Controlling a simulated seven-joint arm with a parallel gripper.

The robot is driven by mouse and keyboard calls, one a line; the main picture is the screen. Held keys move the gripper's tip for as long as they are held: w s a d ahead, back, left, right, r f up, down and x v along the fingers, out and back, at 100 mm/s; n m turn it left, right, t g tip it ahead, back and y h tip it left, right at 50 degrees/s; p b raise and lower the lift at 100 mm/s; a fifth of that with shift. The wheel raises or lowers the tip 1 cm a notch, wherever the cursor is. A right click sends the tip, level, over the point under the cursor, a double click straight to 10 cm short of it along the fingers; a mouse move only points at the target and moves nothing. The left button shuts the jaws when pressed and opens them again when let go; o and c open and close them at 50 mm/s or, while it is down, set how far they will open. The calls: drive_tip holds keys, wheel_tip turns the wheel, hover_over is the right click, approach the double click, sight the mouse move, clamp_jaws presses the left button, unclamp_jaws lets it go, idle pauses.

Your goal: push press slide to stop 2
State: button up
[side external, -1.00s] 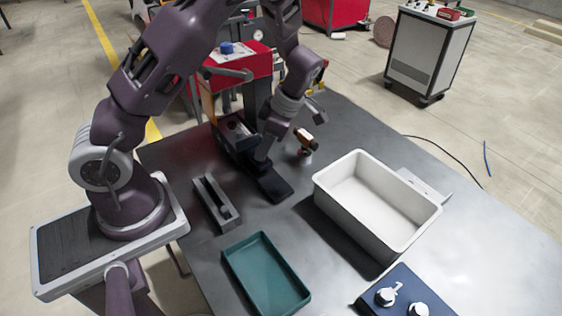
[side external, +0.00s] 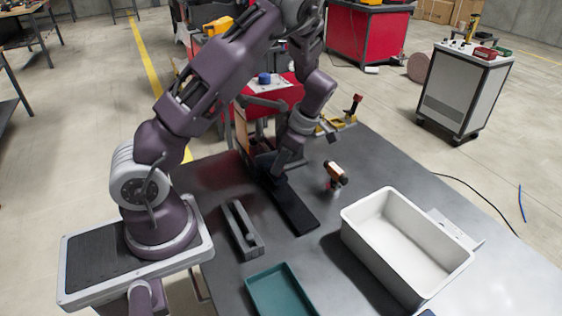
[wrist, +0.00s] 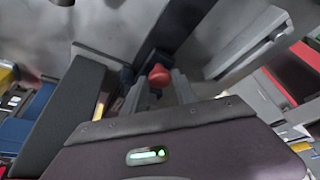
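The press (side external: 246,139) stands at the back left of the table. Its long dark slide track (side external: 297,212) runs out from the press toward the front right. My gripper (side external: 272,165) is low at the press end of this track. The wrist view also shows my gripper (wrist: 160,88), with its two fingers apart and a red knob (wrist: 159,76) between their tips. Almost no gap shows beside the knob, and whether the fingers grip it is unclear. The slide's body under my gripper and the stop marks are hidden or too small to read.
A grey slotted block (side external: 241,230) lies left of the track. A teal tray (side external: 283,292) is at the front. A white bin (side external: 405,245) stands to the right. A small orange and black part (side external: 335,175) stands behind the bin. Bare table lies between track and bin.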

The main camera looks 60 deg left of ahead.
drive_tip(key=shift+o, duration=1.3)
drive_tip(key=v, duration=0.7)
drive_tip(key=shift+d+r, duration=0.1)
drive_tip(key=s+d+r+m+t+h, duration=0.35)
drive_tip(key=s+d+r+m, duration=0.25)
drive_tip(key=d+r+m, duration=0.5)
drive_tip(key=s+d+r+m+t, duration=0.2)
drive_tip(key=s+m, duration=0.4)
drive_tip(key=m, duration=0.2)
drive_tip(key=s+d+r+m+t, duration=0.3)
drive_tip(key=s+m, duration=0.4)
drive_tip(key=m, duration=0.1)
drive_tip(key=shift+d, duration=0.3)
